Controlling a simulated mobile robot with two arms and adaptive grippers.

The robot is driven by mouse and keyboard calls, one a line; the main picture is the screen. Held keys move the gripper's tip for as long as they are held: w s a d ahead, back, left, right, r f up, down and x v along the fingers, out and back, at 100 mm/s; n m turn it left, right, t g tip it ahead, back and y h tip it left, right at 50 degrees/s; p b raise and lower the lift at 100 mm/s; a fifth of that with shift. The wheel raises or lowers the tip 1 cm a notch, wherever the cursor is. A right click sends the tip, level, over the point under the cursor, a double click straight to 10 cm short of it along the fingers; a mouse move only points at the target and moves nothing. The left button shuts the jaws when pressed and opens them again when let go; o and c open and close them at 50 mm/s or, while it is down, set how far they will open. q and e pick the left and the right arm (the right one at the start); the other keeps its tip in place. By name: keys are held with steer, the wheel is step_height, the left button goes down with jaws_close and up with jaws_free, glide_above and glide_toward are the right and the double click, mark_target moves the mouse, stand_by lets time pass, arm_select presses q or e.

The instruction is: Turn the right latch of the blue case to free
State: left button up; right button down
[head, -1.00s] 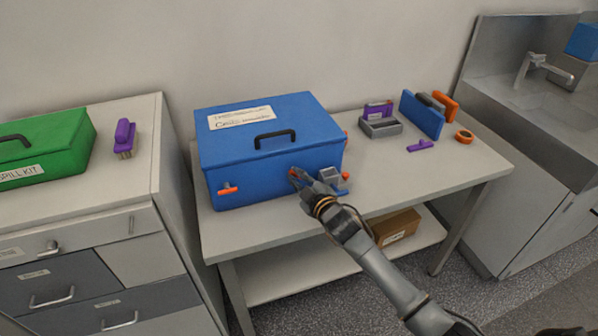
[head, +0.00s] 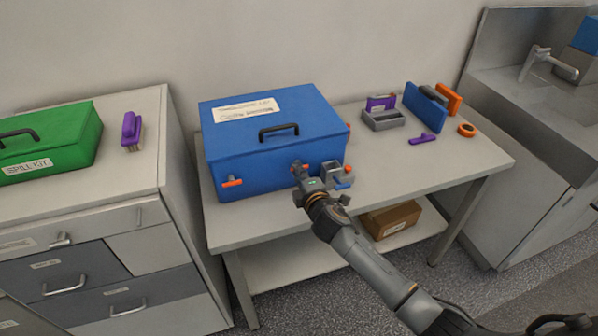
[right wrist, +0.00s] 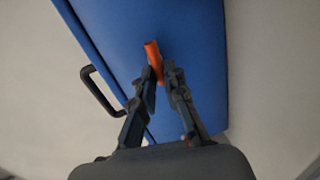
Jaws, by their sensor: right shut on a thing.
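The blue case (head: 258,177) stands shut on the table, its black handle (head: 279,131) on the lid. Its left latch (head: 232,183) is an orange bar lying about level on the front face. My right gripper (head: 299,173) is at the right part of the front face, shut on the orange right latch (right wrist: 152,60). In the right wrist view the two fingertips (right wrist: 163,80) close around the near end of the latch bar, and its far end sticks out beyond them. The fingers hide most of this latch in the head view. My left gripper is not in view.
A grey block with a blue part (head: 342,183) is just right of my gripper. A purple-handled thing in a grey tray (head: 383,122), a blue panel (head: 425,109) and an orange ring (head: 466,130) are further right. A green case (head: 50,140) is at left.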

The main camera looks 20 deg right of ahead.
stand_by(0.4)
steer(key=c, duration=1.4)
jaws_free()
steer(key=s, duration=0.4)
steer(key=s+r, duration=0.1)
steer(key=s, duration=0.2)
steer(key=s+r, duration=0.1)
steer(key=s, duration=0.3)
steer(key=shift+s+d+r, duration=0.15)
steer(key=shift+s, duration=0.2)
steer(key=shift+h, duration=0.3)
steer(key=s+r, duration=1)
steer(key=shift+s+r, duration=0.25)
steer(key=shift+r, duration=0.05)
